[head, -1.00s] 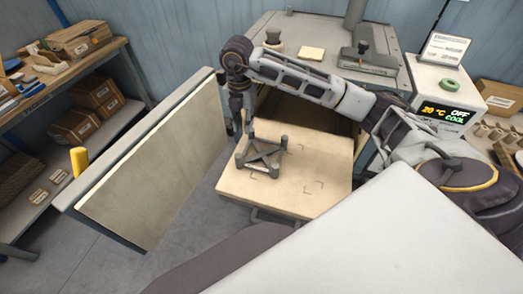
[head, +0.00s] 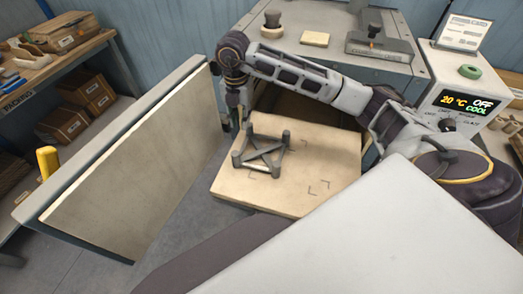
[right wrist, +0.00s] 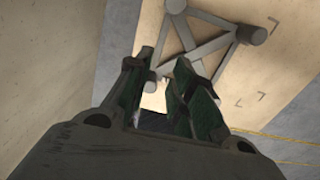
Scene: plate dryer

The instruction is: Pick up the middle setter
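The setter (head: 263,152), a grey cross-braced frame with short posts, stands on the pale square shelf (head: 290,188), towards its back left. It is the only setter I see. My right gripper (head: 240,118) points down at the setter's back-left side. In the right wrist view my right gripper (right wrist: 163,88) has its two green-padded fingers apart. Part of the setter (right wrist: 188,62) shows just beyond them, with one post end close to the left fingertip; I cannot tell whether they touch. My left gripper is not in view.
An open door panel (head: 130,165) stands left of the shelf. The dryer (head: 335,60) is behind, with a control box (head: 460,95) reading 20 °C, OFF, COOL. A yellow handle (head: 47,162) juts up at the door's left. Racks with boxes stand at left.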

